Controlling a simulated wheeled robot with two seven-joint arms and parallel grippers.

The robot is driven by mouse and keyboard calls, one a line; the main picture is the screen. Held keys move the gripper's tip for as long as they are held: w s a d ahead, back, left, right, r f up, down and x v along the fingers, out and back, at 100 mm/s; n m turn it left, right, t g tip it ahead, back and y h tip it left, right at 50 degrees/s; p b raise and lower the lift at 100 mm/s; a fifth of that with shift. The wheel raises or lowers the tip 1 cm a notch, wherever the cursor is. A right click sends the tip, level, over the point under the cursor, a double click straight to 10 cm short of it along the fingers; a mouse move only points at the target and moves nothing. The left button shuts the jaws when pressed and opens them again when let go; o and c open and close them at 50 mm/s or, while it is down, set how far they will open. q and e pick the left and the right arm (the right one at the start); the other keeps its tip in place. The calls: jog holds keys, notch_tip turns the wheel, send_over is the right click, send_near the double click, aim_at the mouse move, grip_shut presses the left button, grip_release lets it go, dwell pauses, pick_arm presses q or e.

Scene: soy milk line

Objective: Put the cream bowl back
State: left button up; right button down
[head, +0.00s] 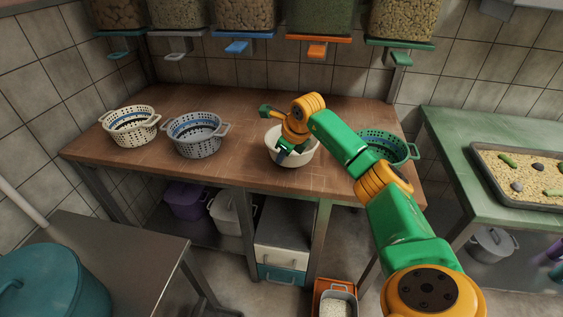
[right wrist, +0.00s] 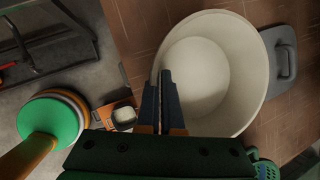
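The cream bowl (head: 299,160) is at the front of the wooden table, right of its middle, and looks empty. It fills much of the right wrist view (right wrist: 228,75). My right gripper (head: 282,153) reaches down at the bowl's near left side. In the right wrist view its two fingers (right wrist: 160,92) are close together, one on each side of the bowl's wall, with the rim between them. I cannot tell whether the bowl's base touches the table. My left gripper is in neither view.
White (head: 130,127), grey (head: 196,135) and green (head: 398,147) strainers stand on the wooden table (head: 235,112). Dispensers with coloured levers (head: 316,47) hang above. Table is clear between the grey strainer and the bowl.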

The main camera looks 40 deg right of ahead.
notch_tip(320, 180, down, 3)
jog(key=shift+w+r+p, duration=0.1)
jog(key=shift+p, duration=0.3)
jog(key=shift+f, duration=0.4)
jog(key=shift+w+d, duration=0.1)
jog(key=shift+f, duration=0.15)
jog(key=c, duration=1.1)
grip_release()
